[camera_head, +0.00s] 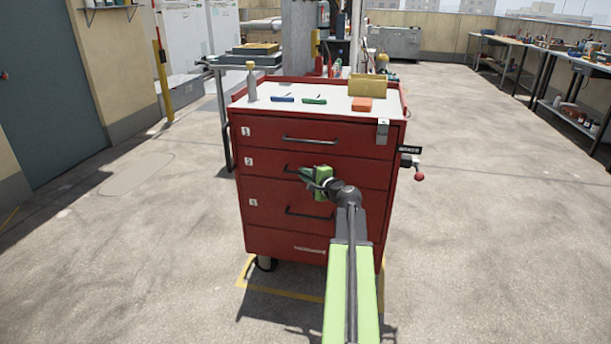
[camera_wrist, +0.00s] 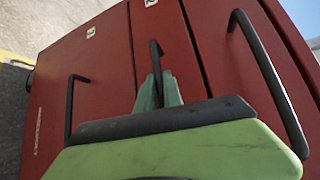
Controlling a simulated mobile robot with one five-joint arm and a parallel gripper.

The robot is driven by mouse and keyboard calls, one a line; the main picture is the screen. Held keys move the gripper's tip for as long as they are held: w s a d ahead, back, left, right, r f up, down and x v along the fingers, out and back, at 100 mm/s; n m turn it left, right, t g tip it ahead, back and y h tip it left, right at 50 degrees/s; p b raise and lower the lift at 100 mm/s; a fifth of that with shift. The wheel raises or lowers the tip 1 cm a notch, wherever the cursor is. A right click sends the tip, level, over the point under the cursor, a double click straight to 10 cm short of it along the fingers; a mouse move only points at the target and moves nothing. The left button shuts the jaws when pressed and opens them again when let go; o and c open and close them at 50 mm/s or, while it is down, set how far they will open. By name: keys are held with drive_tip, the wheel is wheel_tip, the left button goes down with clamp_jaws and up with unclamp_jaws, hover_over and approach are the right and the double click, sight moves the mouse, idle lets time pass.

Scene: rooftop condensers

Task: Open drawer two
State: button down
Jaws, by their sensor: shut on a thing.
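A red tool cabinet (camera_head: 265,234) stands ahead with drawers labelled 1, 2 and 3 down its front. Drawer two (camera_head: 265,165) is the second from the top, and its front looks flush with the others. Its dark bar handle (camera_head: 291,167) is partly hidden by my gripper (camera_head: 306,174). My gripper is shut on this handle. In the wrist view the green fingers (camera_wrist: 158,90) close around the handle (camera_wrist: 155,52) of drawer two, with the handles of drawer one (camera_wrist: 268,75) and drawer three (camera_wrist: 70,105) on either side.
A lever with a red knob (camera_head: 419,176) sticks out at the cabinet's right side. A latch (camera_head: 382,132) sits at drawer one's upper right. Floor around the cabinet is clear.

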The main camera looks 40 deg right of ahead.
drive_tip(key=shift+s+d, duration=0.25)
drive_tip(key=shift+d, duration=0.15)
idle(0.7)
